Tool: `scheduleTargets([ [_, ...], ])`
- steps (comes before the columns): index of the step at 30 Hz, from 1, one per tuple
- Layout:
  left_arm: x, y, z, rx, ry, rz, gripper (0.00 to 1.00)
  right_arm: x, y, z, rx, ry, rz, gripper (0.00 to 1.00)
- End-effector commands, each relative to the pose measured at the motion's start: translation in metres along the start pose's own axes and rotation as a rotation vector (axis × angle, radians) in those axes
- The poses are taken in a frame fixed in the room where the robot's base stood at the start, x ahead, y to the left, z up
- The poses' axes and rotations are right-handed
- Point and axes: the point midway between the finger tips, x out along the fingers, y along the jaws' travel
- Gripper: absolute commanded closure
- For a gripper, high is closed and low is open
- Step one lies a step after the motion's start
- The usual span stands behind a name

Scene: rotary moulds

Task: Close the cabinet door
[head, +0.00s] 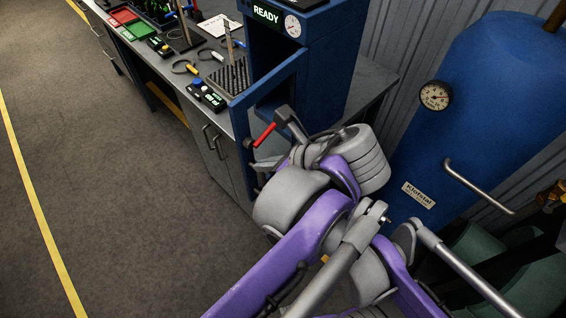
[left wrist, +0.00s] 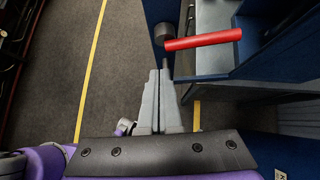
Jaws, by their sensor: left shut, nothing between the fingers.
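The blue cabinet (head: 325,62) with a lit READY sign stands at the right end of the bench. Its door (head: 268,84) appears as a blue panel standing out from the front, so it looks open. A red handle (head: 264,134) on a dark grey lever is low beside it; the red handle also shows in the left wrist view (left wrist: 203,40). My left gripper (head: 254,166) is mostly hidden behind my own arm in the head view. In the left wrist view its fingers (left wrist: 160,72) are together and empty, with the tips just below the red handle. My right gripper is not seen.
A grey bench (head: 228,150) carries tools, small meters and a pin block (head: 230,76) left of the cabinet. A large blue tank (head: 490,110) with a gauge and rail stands close on the right. The floor at left is clear, with a yellow line.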

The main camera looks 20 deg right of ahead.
Motion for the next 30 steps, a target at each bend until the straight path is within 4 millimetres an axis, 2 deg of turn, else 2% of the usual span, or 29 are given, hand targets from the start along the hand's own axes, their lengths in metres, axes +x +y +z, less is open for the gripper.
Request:
scheduleTargets([
  [1,0.004,0.000,0.008,-0.004,-0.002,0.002,1.00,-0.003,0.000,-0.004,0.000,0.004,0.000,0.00],
  [6,0.014,0.000,0.018,-0.002,-0.001,0.000,1.00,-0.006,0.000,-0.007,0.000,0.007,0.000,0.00],
  [22,0.018,0.000,0.021,0.005,0.000,-0.006,1.00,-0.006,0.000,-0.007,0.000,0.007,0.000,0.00],
  [30,0.033,0.004,0.037,0.071,-0.001,-0.074,1.00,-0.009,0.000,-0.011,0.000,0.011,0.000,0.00],
])
